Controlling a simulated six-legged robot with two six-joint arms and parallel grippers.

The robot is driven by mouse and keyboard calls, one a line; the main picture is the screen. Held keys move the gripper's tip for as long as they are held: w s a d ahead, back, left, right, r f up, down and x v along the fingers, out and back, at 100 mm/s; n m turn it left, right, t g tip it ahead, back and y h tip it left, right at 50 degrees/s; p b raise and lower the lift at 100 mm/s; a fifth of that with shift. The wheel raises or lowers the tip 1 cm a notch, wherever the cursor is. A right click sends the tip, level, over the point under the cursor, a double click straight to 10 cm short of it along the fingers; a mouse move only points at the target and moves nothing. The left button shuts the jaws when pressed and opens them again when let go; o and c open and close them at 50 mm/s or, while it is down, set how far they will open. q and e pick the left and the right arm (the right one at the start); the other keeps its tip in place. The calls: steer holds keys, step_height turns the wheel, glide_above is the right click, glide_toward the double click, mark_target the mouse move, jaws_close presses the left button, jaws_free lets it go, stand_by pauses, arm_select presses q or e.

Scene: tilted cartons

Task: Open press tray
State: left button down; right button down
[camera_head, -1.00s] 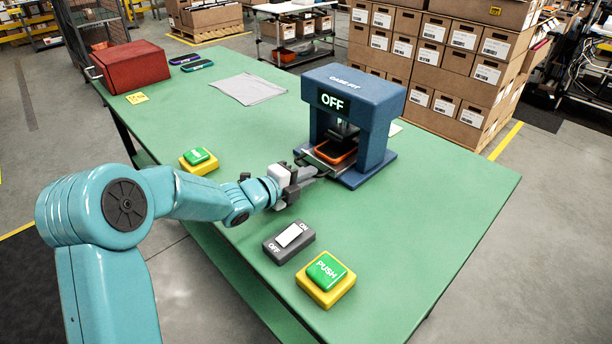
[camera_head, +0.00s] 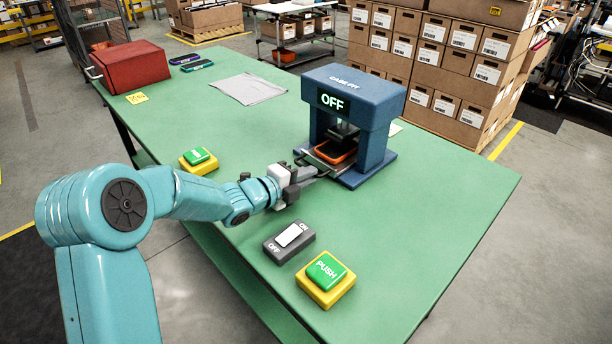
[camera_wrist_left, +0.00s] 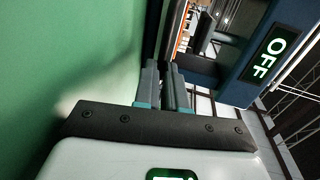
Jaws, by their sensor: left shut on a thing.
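The blue press (camera_head: 372,110) stands on the green table, its display reading OFF. Its tray (camera_head: 325,157) shows in the front opening, with an orange-rimmed dark item (camera_head: 338,151) on it. My left gripper (camera_head: 312,172) is at the front of the tray, shut on the tray's handle. In the left wrist view its two fingers (camera_wrist_left: 167,80) lie close together beside the press, with the OFF display (camera_wrist_left: 268,60) at the right. The fingers hide most of the handle. My right gripper is not in view.
An ON/OFF switch (camera_head: 289,243) and a green PUSH button on a yellow base (camera_head: 325,279) sit nearer. A red box (camera_head: 130,67) and grey cloth (camera_head: 248,88) lie farther back. The table's right side is clear.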

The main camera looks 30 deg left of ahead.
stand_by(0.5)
arm_select(q)
steer(key=shift+s+a, duration=0.1)
steer(key=shift+s, duration=0.05)
steer(key=f+b+v, duration=0.1)
steer(key=v, duration=0.3)
steer(key=f+b+v, duration=0.1)
steer(key=v, duration=0.4)
steer(key=b+v, duration=0.1)
steer(key=v, duration=0.3)
steer(key=shift+s+a+f, duration=0.3)
steer(key=shift+s+f, duration=0.05)
steer(key=shift+s, duration=0.1)
steer(key=shift+s+a, duration=0.1)
steer(key=shift+s, duration=0.35)
steer(key=c, duration=1.2)
jaws_free()
